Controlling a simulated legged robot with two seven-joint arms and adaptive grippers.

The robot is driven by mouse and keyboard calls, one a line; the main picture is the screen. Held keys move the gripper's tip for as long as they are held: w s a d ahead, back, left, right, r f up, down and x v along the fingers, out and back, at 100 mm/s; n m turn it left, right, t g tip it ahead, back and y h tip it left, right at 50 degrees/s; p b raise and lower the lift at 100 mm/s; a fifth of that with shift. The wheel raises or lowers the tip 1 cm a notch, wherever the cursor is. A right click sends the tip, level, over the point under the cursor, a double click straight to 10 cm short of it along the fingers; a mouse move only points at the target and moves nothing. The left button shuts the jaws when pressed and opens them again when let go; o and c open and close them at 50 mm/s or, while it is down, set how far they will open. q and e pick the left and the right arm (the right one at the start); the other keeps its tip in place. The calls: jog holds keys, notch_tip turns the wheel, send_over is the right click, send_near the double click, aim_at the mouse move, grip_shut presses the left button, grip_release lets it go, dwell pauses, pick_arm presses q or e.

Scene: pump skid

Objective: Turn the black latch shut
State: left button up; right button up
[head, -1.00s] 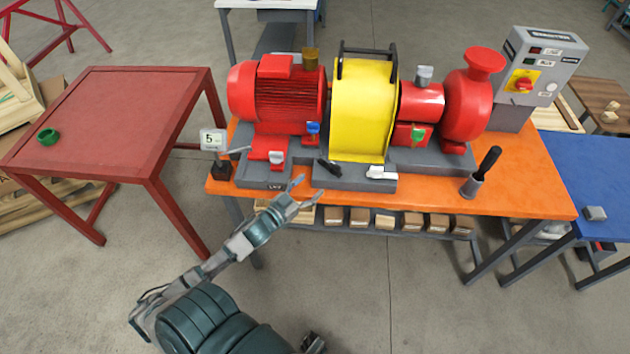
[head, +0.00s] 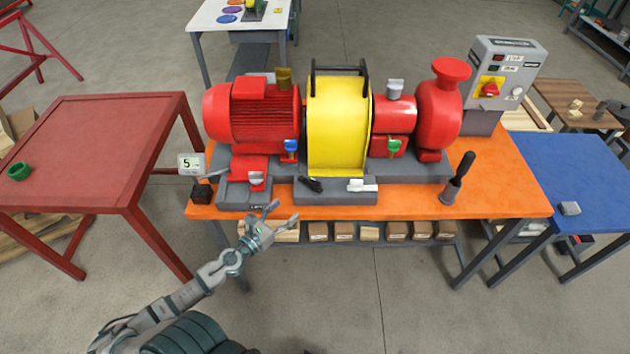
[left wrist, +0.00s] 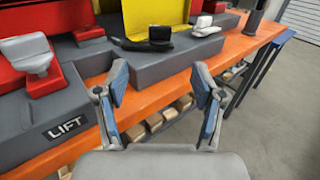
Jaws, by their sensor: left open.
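The black latch (head: 312,184) sits on the grey base at the front foot of the yellow guard (head: 338,125). In the left wrist view the black latch (left wrist: 150,42) lies ahead of the fingers, its handle pointing left. A white latch (head: 362,186) sits just to its right; it also shows in the left wrist view (left wrist: 203,27). My left gripper (head: 282,213) is open and empty, in front of the orange table's edge, left of and below the black latch, apart from it. Its two fingers (left wrist: 163,92) show spread in the left wrist view. My right gripper is not in view.
The orange table (head: 510,190) carries a red motor (head: 250,112), a red pump (head: 438,115) and an upright black-handled tool (head: 458,178). Wooden blocks (head: 343,231) lie on the shelf below. A red table (head: 95,130) stands left.

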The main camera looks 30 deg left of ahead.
aim_at(313, 183)
pick_arm(q)
jog(key=w, duration=0.5)
jog(key=w+d+p, duration=0.1)
jog(key=w, duration=0.4)
jog(key=w+d+p, duration=0.1)
jog(key=w, duration=0.4)
jog(key=shift+w, duration=0.1)
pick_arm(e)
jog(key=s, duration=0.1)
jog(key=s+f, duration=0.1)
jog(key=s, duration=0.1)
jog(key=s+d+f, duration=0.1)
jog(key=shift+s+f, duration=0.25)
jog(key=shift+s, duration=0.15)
pick_arm(q)
jog(key=shift+c, duration=0.3)
jog(key=shift+a, duration=0.1)
grip_shut()
